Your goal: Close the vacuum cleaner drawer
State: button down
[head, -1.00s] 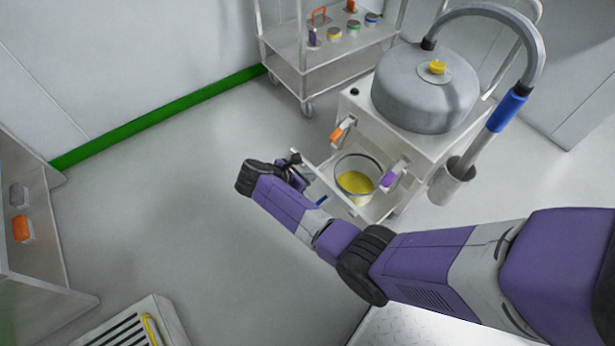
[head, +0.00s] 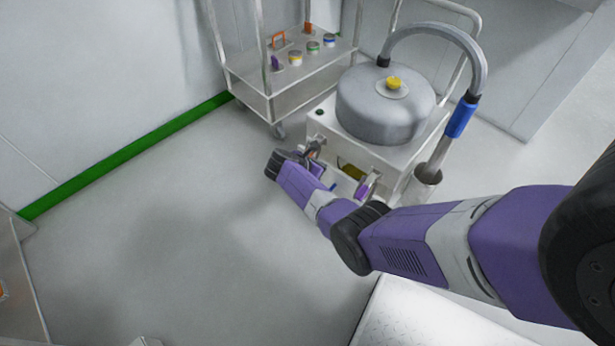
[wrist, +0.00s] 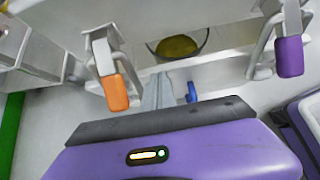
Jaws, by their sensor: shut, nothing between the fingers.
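The vacuum cleaner (head: 382,112) is a white cabinet with a round grey drum and a hose. Its drawer (wrist: 225,66) is low on the front and stands partly open. A bucket with yellow contents (wrist: 178,46) shows inside it, and a bit of yellow also shows in the head view (head: 350,168). An orange-handled latch (wrist: 115,92) is on the left and a purple-handled latch (wrist: 289,56) on the right. My gripper (wrist: 160,88) is shut and empty, at the drawer front between the latches. I cannot tell whether it touches. My arm hides part of the drawer in the head view.
A wheeled trolley (head: 300,80) with coloured-lidded jars stands behind the vacuum cleaner to the left. A metal cup (head: 425,182) holding the hose wand is on the cleaner's right side. The floor to the left is clear.

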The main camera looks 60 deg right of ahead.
aim_at(327, 163)
jog(key=shift+s+d, duration=0.2)
jog(key=shift+d, duration=0.8)
jog(key=shift+s+d, duration=0.2)
jog(key=shift+d, duration=0.85)
jog(key=shift+a+r, duration=0.1)
jog(key=shift+a, duration=0.3)
jog(key=a+f+p+v, duration=0.2)
jog(key=p+v, duration=0.4)
jog(key=v, duration=0.6)
jog(key=shift+w+a+r, duration=0.15)
jog(key=shift+w+a, duration=0.1)
jog(key=shift+w, duration=0.05)
